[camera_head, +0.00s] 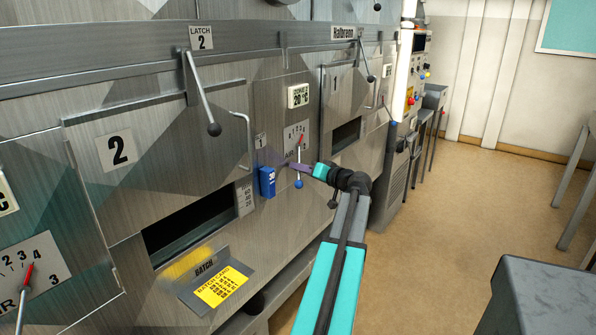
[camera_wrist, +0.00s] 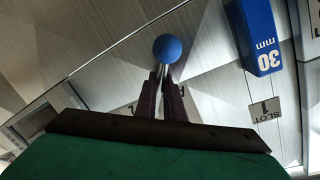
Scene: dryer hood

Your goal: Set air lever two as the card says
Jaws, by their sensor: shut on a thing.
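The air lever (camera_head: 299,183) has a blue ball knob and a red upper pointer against a small numbered scale plate (camera_head: 291,131). The pointer leans to the plate's right side; the exact mark is too small to read. My gripper (camera_head: 288,165) is at this lever. In the wrist view, my gripper's dark fingers (camera_wrist: 166,92) are shut on the lever's rod, just below the blue knob (camera_wrist: 167,47). The fingers hide part of the plate's lettering. The yellow batch card (camera_head: 222,287) lies in its holder at lower left; its lines are too small to read.
A blue 30 mm block (camera_head: 267,182) sits close left of the lever, also in the wrist view (camera_wrist: 255,35). Another air lever, marked 3, (camera_head: 25,287) is at far left. A latch lever (camera_head: 202,95) hangs above door 2 (camera_head: 160,150).

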